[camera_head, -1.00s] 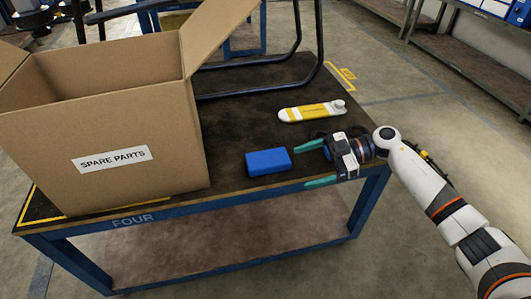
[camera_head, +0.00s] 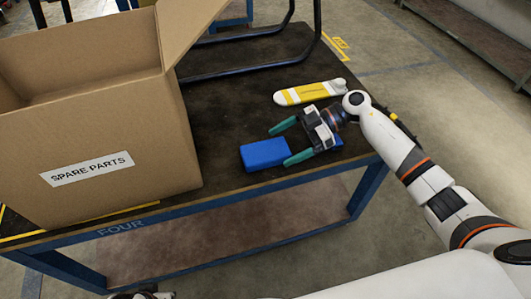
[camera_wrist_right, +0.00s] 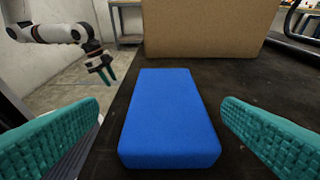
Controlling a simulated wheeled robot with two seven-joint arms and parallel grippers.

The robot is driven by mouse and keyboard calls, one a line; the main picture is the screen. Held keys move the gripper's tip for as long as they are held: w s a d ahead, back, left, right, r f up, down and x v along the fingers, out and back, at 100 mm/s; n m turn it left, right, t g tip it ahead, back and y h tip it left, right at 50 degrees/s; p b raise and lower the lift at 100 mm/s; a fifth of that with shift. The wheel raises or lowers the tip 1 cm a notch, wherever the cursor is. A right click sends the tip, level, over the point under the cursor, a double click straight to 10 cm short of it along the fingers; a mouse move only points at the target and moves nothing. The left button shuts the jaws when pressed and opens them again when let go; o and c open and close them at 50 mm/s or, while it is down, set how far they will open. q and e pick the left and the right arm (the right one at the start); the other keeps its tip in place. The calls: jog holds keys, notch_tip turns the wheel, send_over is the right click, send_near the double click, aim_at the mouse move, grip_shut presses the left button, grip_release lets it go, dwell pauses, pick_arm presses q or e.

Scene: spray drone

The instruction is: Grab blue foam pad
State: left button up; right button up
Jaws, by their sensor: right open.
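The blue foam pad (camera_head: 264,154) lies flat on the dark table top, near its front edge. My right gripper (camera_head: 281,143) is open, with its teal fingers spread at the right end of the pad. In the right wrist view the pad (camera_wrist_right: 170,118) lies between the two fingers (camera_wrist_right: 168,130), with a gap on each side. My left gripper (camera_wrist_right: 104,74) shows in the right wrist view at the upper left, away from the pad; its teal fingers look apart.
A large open cardboard box (camera_head: 100,135) labelled "SPARE PARTS" stands on the table (camera_head: 235,100) left of the pad. A yellow and white part (camera_head: 309,92) lies behind my right gripper. A black tubular frame (camera_head: 245,37) stands at the back.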

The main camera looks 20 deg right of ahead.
aim_at(268, 149)
jog(key=x, duration=0.3)
jog(key=b+x, duration=0.1)
jog(key=x, duration=0.1)
jog(key=shift+w+a, duration=0.1)
jog(key=shift+w, duration=0.2)
pick_arm(q)
jog(key=v, duration=0.3)
jog(key=shift+w+r, duration=0.1)
jog(key=shift+r, duration=0.3)
pick_arm(e)
jog(key=shift+c, duration=0.3)
jog(key=c, duration=1)
jog(key=shift+r, duration=0.15)
